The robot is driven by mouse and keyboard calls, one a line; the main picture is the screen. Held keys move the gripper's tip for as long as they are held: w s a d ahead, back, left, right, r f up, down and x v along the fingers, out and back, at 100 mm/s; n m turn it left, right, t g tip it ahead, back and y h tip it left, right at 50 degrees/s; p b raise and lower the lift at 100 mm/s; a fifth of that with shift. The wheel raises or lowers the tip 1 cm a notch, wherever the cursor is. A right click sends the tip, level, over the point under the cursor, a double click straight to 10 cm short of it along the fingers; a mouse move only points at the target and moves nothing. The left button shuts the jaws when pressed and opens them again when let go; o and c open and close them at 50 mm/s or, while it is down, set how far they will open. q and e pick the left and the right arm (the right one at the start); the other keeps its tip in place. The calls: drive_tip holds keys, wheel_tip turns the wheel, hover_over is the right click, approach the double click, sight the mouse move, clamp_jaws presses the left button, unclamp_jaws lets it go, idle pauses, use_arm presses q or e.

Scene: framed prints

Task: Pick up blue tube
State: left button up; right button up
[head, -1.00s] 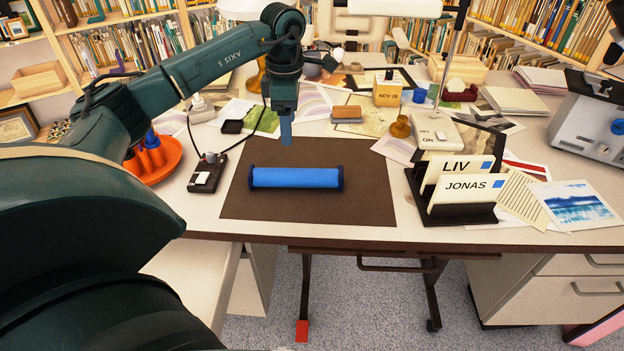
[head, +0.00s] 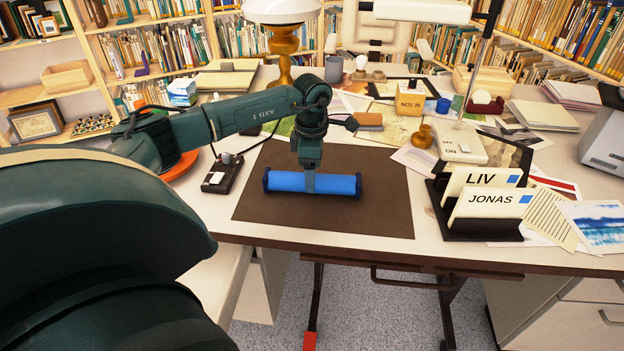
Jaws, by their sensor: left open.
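The blue tube (head: 338,184) with dark end caps lies flat, left to right, on the brown desk mat (head: 375,222). My left gripper (head: 310,186) points down over the tube's middle, and a finger covers part of its front side. The gripper is open. The far finger is hidden, so I cannot tell whether the fingers touch the tube. My right gripper is not in view.
A black box with a cable (head: 222,174) lies left of the mat. A card holder (head: 484,222) with LIV and JONAS cards stands to the right. The mat's front is clear.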

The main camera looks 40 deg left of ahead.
use_arm(q)
wheel_tip(320, 180, down, 2)
drive_tip(key=c, duration=1.2)
drive_tip(key=shift+o, duration=0.2)
drive_tip(key=shift+r, duration=0.1)
